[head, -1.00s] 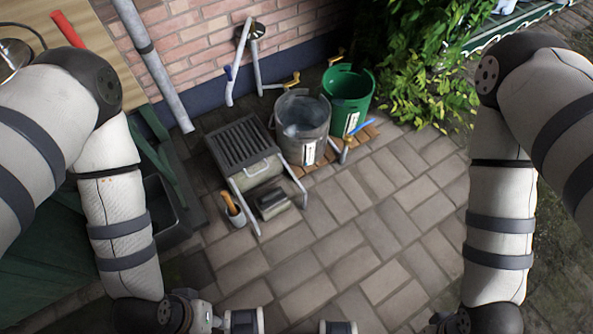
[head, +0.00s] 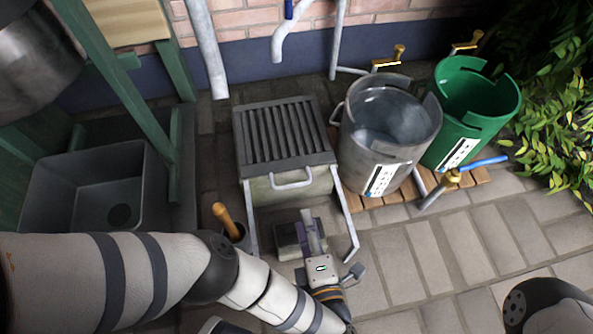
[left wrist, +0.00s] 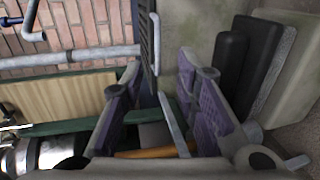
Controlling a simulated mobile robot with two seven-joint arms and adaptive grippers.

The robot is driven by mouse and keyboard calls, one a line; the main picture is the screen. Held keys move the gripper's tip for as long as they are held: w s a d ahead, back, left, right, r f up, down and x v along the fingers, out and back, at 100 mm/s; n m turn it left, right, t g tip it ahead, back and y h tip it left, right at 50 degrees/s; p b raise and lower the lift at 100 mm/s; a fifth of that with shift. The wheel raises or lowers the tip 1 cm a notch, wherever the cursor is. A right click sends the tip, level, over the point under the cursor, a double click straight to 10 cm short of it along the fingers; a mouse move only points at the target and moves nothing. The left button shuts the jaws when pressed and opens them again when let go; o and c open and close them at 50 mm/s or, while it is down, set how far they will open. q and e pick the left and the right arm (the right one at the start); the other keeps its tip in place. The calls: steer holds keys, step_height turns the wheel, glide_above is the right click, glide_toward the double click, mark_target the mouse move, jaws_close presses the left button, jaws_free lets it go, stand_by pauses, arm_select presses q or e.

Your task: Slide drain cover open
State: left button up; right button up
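The drain cover is a dark slatted grate (head: 285,135) lying on a pale box-like drain, with a light bar handle (head: 292,181) on its near side. Two light rails run toward me from the drain's sides. My left gripper (head: 311,232) is low in front of the drain, between the rails and apart from the handle. In the left wrist view its purple-padded fingers (left wrist: 158,92) are open with nothing held between them. The grate's slatted edge (left wrist: 150,40) shows beyond them. My right gripper is out of view; only part of my right arm shows at the lower right.
A dark block (head: 287,240) sits beside my left gripper. An orange-handled tool (head: 226,220) stands in a dark cup left of it. A grey bucket (head: 390,130) and a green bucket (head: 468,112) stand to the right. A dark sink (head: 88,195) is at left.

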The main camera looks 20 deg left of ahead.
mark_target(297, 184)
arm_select(q)
steer(key=b+x, duration=0.2)
steer(key=x, duration=0.9)
steer(key=shift+w+a+b, duration=0.1)
steer(key=shift+w+b, duration=0.15)
steer(key=shift+b, duration=0.05)
steer(key=shift+c, duration=0.5)
jaws_close()
